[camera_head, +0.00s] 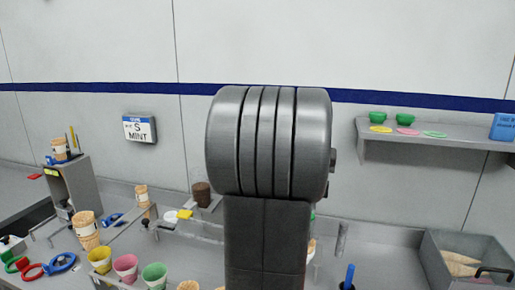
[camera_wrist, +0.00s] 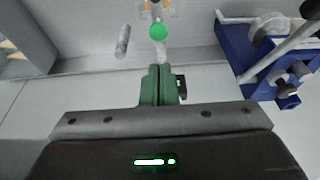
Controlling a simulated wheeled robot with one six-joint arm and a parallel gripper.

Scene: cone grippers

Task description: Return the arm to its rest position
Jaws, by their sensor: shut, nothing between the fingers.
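My gripper (camera_wrist: 159,68) shows in the wrist view with its two green fingers together, shut and empty. A round green thing (camera_wrist: 159,32) lies just beyond the fingertips in that view; I cannot tell whether it is near or far. In the head view my grey arm link (camera_head: 268,145) stands upright in the middle and hides part of the counter behind it. My gripper does not show in the head view.
Cones in coloured cups (camera_head: 125,267) stand on the counter at left. A shelf (camera_head: 440,142) with green bowls is at right, above a grey bin (camera_head: 432,262). A blue device (camera_wrist: 235,48) is at right in the wrist view. A sign (camera_head: 139,129) hangs on the wall.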

